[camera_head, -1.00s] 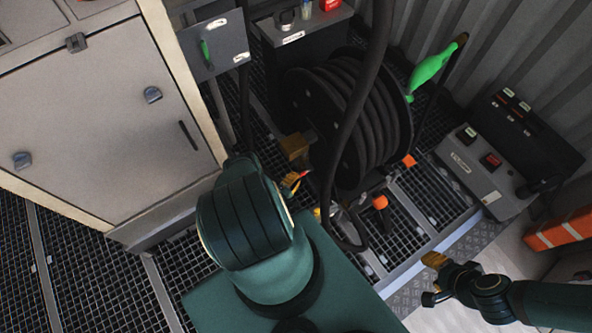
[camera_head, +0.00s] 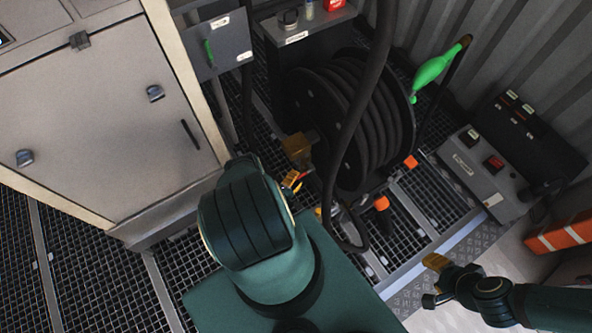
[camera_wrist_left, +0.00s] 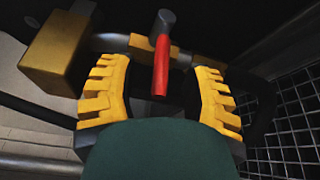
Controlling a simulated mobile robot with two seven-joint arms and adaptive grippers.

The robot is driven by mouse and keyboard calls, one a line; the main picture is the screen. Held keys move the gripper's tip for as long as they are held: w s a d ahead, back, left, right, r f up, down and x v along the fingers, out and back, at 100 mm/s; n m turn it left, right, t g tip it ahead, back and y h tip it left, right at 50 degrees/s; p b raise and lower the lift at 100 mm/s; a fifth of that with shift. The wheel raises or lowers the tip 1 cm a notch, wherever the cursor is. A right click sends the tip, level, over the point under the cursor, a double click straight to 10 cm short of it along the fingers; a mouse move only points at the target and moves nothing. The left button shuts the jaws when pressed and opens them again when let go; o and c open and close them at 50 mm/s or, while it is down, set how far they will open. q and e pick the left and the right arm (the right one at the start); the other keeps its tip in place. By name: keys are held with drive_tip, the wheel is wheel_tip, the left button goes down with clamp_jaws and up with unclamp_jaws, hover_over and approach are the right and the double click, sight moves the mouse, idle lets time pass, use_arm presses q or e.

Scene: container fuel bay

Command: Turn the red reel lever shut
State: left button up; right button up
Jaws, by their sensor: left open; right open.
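The red lever (camera_wrist_left: 160,67) hangs from a grey metal cap on a pipe in the left wrist view, its red grip pointing down toward me. My left gripper (camera_wrist_left: 160,103) is open, with one ridged yellow finger on each side of the lever. The lever's grip is in the gap, apart from both fingers in the picture. In the head view my left gripper (camera_head: 292,181) is mostly hidden behind my own arm, beside the black hose reel (camera_head: 372,125). I cannot make out the lever there. My right gripper (camera_head: 433,280) is open and empty at the lower right.
A brass-coloured block (camera_wrist_left: 56,55) sits left of the lever, close to the left finger. A dark hose (camera_head: 352,115) hangs in front of the reel. A grey cabinet (camera_head: 95,120) stands at left, and a control box (camera_head: 480,170) at right. Grating floor lies between.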

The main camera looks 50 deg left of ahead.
use_arm(q)
drive_tip(key=v, duration=1.1)
drive_tip(key=shift+s, duration=0.45)
drive_tip(key=shift+d+r, duration=0.1)
drive_tip(key=shift+r, duration=0.05)
